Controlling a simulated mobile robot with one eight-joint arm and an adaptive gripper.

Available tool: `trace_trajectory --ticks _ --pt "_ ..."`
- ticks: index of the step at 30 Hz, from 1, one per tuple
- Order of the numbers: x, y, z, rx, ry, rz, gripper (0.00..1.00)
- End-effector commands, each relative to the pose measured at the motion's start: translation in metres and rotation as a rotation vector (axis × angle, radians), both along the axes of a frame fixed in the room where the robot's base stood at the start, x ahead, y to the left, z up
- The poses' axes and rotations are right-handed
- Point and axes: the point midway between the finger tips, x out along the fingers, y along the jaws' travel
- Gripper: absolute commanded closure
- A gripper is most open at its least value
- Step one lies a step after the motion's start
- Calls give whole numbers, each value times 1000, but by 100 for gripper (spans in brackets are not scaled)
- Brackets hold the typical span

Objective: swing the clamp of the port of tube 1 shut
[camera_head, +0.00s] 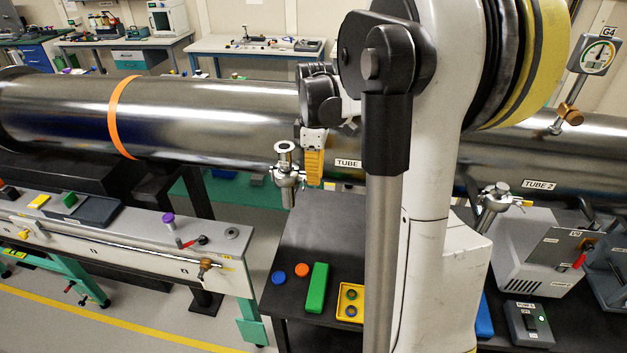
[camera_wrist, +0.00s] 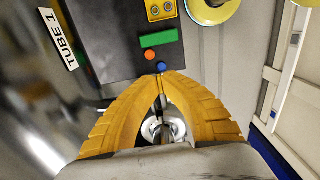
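The port of tube 1 (camera_head: 284,152) is a short metal stub with a round flange on top, in front of the large steel tube. Its clamp (camera_head: 287,178) is a metal collar around the stub; I cannot tell for certain how far it stands open. My gripper (camera_head: 314,180) points down just right of the port, its yellow fingers close beside the clamp; contact cannot be told. In the wrist view my gripper's fingertips (camera_wrist: 160,74) meet with nothing seen between them. The round port flange (camera_wrist: 165,130) shows behind the fingers, partly hidden by them.
Steel tube 1 (camera_head: 215,110) runs behind the port. Below is a dark table with a green block (camera_head: 317,288), an orange cap (camera_head: 302,270), a blue cap (camera_head: 278,278) and a yellow tray (camera_head: 342,311). The port of tube 2 (camera_head: 495,197) stands right of my arm.

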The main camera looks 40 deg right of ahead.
Motion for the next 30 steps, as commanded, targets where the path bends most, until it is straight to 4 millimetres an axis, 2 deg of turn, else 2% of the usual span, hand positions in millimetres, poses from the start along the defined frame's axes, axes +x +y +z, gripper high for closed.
trace_trajectory --ticks 15,18,26,30 --pt "4 -5 1 -7 -7 21 100" --pt "4 -5 1 -7 -7 20 72" --pt "3 -4 1 -4 -4 20 72" --pt "3 -4 9 -4 -3 20 72"
